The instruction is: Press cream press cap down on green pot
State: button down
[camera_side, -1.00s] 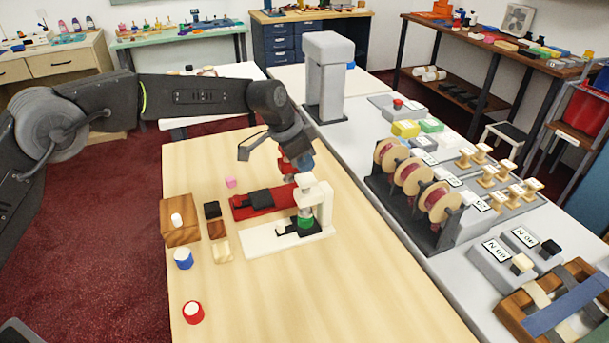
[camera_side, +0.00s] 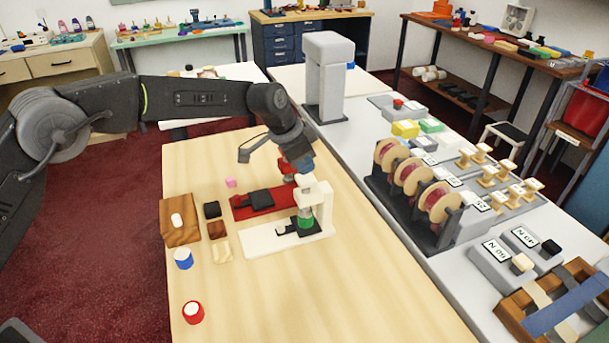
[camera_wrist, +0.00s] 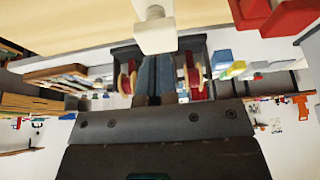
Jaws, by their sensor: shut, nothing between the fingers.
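The cream press stands on the table with its cream press cap (camera_side: 318,184) at the top of its post. The green pot (camera_side: 305,221) sits beneath the cap on the cream base (camera_side: 262,243). A dark flat piece (camera_side: 289,229) lies on that base, left of the pot. My gripper (camera_side: 302,166) is shut and empty, just behind the cap; I cannot tell whether they touch. In the wrist view the shut fingers (camera_wrist: 155,75) point at a cream block (camera_wrist: 155,36), part of the press. The pot is not visible there.
A red press (camera_side: 245,210) with a dark pad stands close behind the cream one. A wooden block (camera_side: 179,219), small blocks, a blue pot (camera_side: 183,258) and a red pot (camera_side: 193,312) are at left. A spool rack (camera_side: 412,195) stands right. The front table is clear.

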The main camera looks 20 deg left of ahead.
jog(key=shift+f, duration=1.4)
jog(key=shift+r, duration=4.2)
jog(key=shift+r, duration=0.1)
jog(key=s+a+r+n+t+y, duration=0.1)
jog(key=s+a+r+n, duration=0.1)
jog(key=s+a+r, duration=0.5)
jog(key=s+a+r+n, duration=0.2)
jog(key=s+a+r, duration=0.3)
jog(key=s, duration=0.4)
jog(key=s+a+f+n, duration=0.1)
jog(key=s+a+f, duration=0.1)
jog(key=s, duration=0.5)
jog(key=s+a+f+n+t+y, duration=0.1)
jog(key=s+a+f+n, duration=0.1)
jog(key=s, duration=0.6)
jog(key=s+a+f+n+y, duration=0.1)
jog(key=s+a+f+n, duration=0.1)
jog(key=s+a, duration=0.2)
jog(key=s, duration=0.3)
jog(key=shift+s+f, duration=0.2)
